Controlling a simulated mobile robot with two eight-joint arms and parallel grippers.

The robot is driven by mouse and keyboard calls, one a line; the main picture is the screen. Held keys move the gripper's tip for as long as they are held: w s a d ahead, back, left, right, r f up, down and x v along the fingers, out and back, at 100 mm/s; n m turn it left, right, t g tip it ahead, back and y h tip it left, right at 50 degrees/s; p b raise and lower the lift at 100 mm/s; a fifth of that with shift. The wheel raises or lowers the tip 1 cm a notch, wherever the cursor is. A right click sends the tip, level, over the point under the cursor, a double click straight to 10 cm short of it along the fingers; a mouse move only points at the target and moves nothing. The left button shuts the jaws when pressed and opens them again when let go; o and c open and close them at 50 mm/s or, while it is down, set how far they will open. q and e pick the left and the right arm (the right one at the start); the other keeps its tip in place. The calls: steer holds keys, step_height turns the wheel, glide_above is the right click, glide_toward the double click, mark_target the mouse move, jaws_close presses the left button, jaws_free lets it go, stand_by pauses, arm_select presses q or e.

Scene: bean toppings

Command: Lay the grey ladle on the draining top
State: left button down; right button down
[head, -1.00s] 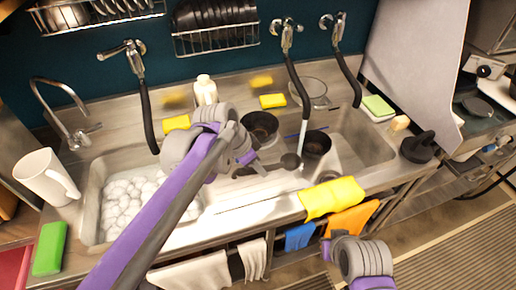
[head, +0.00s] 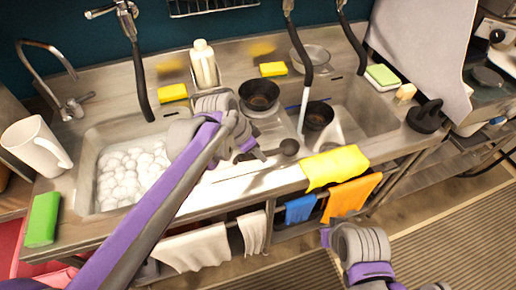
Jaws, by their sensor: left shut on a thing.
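The grey ladle (head: 288,147) shows as a dark round bowl with a short stretch of handle running left into my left gripper (head: 250,150). My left gripper is shut on the handle, and its fingers hide part of it. The ladle is over the draining top (head: 235,186), the bright metal strip between the two basins and the front edge. A shadow lies close under it; I cannot tell whether it touches the metal. My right gripper (head: 328,236) is low in front of the counter, and its fingers are not clear.
A basin with white foam (head: 130,172) is at left, and a basin with a dark pot (head: 318,115) at right. Another dark pot (head: 259,94) stands behind the ladle. A yellow cloth (head: 335,168) hangs over the front edge. A white bottle (head: 203,63) stands behind.

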arm_select(q)
steer(key=shift+f, duration=0.25)
steer(key=c, duration=0.6)
jaws_free()
steer(key=v, duration=1.1)
steer(key=shift+w+p, duration=0.1)
steer(key=shift+p, duration=0.2)
